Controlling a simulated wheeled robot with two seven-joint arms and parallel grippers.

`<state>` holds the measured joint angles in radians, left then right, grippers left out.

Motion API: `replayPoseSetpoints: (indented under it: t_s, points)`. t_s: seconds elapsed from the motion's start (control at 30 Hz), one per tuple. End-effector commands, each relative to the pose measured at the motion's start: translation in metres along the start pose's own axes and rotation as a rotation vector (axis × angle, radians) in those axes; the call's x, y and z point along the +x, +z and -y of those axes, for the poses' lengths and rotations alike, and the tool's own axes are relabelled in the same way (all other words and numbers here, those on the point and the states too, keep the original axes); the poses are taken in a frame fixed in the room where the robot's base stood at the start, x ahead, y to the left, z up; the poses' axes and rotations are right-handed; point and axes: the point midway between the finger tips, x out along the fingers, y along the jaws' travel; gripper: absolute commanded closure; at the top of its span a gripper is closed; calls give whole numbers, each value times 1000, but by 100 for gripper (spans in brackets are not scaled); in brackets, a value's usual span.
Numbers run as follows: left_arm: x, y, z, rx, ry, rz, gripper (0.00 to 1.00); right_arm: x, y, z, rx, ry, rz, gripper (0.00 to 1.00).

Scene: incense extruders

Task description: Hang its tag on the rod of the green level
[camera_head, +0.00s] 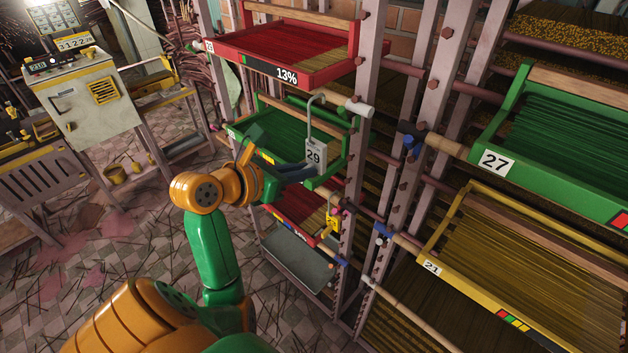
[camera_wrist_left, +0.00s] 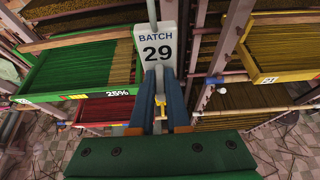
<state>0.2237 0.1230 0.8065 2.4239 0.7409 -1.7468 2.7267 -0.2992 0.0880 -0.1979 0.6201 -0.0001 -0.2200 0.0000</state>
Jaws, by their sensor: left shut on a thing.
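The tag (camera_head: 315,155) is a pale plate reading 29, with a grey hook (camera_head: 310,115) rising from its top. My left gripper (camera_head: 305,172) is shut on the tag at its lower part and holds it upright in front of the green level's tray (camera_head: 272,142). In the left wrist view, the tag (camera_wrist_left: 156,45) reads BATCH 29 above the blue-grey fingers (camera_wrist_left: 158,105). A short rod with a pale end (camera_head: 357,107) sticks out at the upper right of the green tray. The hook's bend is close to this rod; I cannot tell whether they touch. My right gripper is out of view.
A red tray marked 13% (camera_head: 285,72) is above, and another red tray (camera_head: 305,212) is below. A yellow tag (camera_head: 333,222) hangs below right. Posts (camera_head: 362,75) and trays marked 27 (camera_head: 497,161) and 21 (camera_head: 432,266) crowd the right.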

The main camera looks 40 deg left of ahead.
Motion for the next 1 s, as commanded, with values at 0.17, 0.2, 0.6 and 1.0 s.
replayPoseSetpoints:
  t_s: [0.17, 0.2, 0.6, 1.0]
  points:
    - [11, 5, 0, -2, 1, 0, 100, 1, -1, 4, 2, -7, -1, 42]
    - [15, 7, 0, -2, 1, 0, 100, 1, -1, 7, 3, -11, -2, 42]
    - [56, 27, 0, 1, 1, 0, 100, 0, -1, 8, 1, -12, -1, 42]
    - [88, 24, 0, -1, 1, -2, 100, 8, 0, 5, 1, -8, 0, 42]
